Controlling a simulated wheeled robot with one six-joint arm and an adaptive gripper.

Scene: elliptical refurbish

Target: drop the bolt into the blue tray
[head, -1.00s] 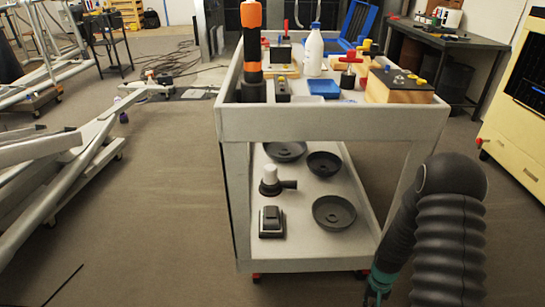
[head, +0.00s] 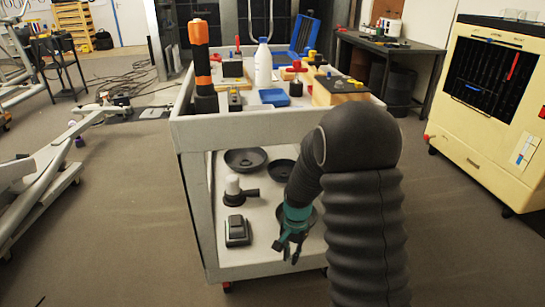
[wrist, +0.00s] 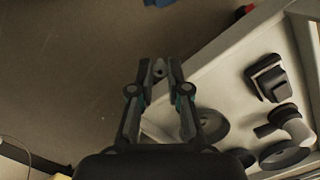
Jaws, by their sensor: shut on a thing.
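My gripper (head: 288,250) hangs pointing down in front of the cart's lower shelf in the head view. In the wrist view my gripper (wrist: 159,72) is shut on a small grey bolt (wrist: 159,67), of which only a little shows between the fingertips. The bolt cannot be made out in the head view. A small blue tray (head: 273,98) sits on the cart's top deck, above and behind my gripper. Its inside is hardly visible from here.
The grey cart (head: 250,127) has a raised rim. Its top holds an orange-and-black tool (head: 201,60), a white bottle (head: 263,65) and a wooden box (head: 340,92). Dark dishes (head: 245,160) and a sander (head: 235,190) lie below.

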